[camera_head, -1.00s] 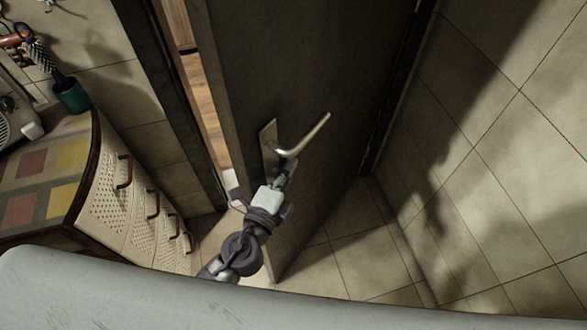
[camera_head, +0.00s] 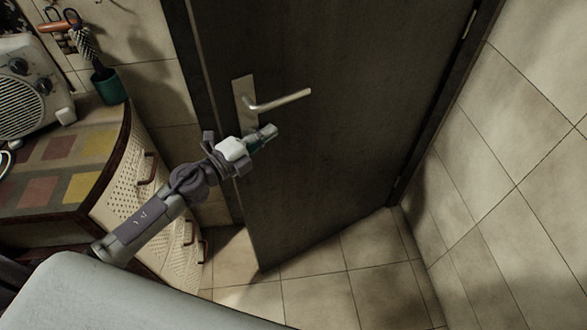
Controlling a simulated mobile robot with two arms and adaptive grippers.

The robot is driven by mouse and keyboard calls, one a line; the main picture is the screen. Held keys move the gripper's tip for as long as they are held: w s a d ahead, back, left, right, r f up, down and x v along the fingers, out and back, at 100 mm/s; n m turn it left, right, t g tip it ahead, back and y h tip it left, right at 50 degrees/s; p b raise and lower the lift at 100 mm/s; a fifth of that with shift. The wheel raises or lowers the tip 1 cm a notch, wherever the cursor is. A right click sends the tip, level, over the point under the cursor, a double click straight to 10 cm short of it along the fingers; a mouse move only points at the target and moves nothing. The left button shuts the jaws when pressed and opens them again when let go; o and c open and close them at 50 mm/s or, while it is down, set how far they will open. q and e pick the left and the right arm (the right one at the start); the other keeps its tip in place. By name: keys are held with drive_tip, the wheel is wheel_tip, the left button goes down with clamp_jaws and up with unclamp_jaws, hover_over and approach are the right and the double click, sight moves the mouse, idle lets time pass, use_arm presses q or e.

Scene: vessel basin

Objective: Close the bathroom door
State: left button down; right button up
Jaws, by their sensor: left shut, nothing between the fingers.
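A metal lever handle (camera_head: 280,101) on a plate sits near the door's left edge. My left gripper (camera_head: 268,133) is shut and empty, just below the handle, in front of the door panel. I cannot tell whether it touches the door. My right gripper is not in view.
A curved cabinet (camera_head: 125,185) with red handles stands at the left, close to my left arm. On it are a heater-like appliance (camera_head: 28,95) and a green cup (camera_head: 109,87) with a brush. A tiled wall (camera_head: 510,190) is at the right. The floor (camera_head: 335,275) below the door is clear.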

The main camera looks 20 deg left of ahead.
use_arm(q)
drive_tip(key=w+a+b, duration=0.7)
drive_tip(key=w+a, duration=0.4)
drive_tip(key=w, duration=0.3)
drive_tip(key=shift+w+a, duration=0.35)
drive_tip(key=shift+w, duration=0.05)
